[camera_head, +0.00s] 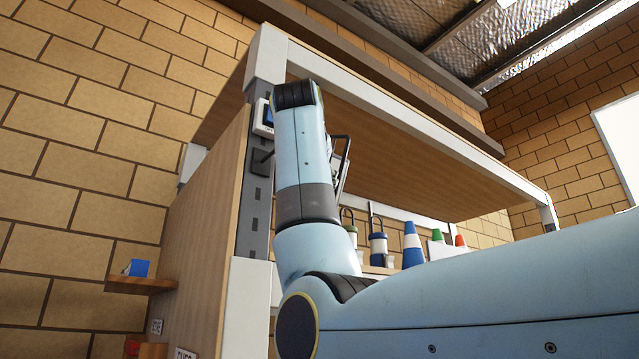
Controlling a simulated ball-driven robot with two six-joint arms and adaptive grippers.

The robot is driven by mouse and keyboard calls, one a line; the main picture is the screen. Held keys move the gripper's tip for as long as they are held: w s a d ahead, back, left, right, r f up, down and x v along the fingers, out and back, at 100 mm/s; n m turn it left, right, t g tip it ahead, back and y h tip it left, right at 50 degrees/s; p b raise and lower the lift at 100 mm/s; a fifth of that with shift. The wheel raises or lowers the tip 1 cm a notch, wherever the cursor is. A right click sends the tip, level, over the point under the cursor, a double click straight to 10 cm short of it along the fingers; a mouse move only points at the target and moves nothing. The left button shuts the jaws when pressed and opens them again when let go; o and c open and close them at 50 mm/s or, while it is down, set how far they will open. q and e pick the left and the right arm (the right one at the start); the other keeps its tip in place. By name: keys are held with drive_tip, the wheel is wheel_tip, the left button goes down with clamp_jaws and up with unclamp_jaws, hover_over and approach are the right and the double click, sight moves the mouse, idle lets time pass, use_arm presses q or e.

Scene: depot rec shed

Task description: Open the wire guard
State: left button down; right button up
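My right arm comes in from the lower right and rises in front of the post. Its wrist hides most of the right gripper and its contact. My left gripper is out of view.
A wooden shelf unit (200,215) with a white frame stands against the brick wall. Lanterns (378,243) and a blue-and-white cone (412,245) stand on a shelf behind my arm. A blue item (138,268) sits on a small ledge (140,284) at left.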

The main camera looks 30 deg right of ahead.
drive_tip(key=v, duration=1.1)
drive_tip(key=shift+s+a, duration=0.15)
drive_tip(key=shift+s, duration=0.15)
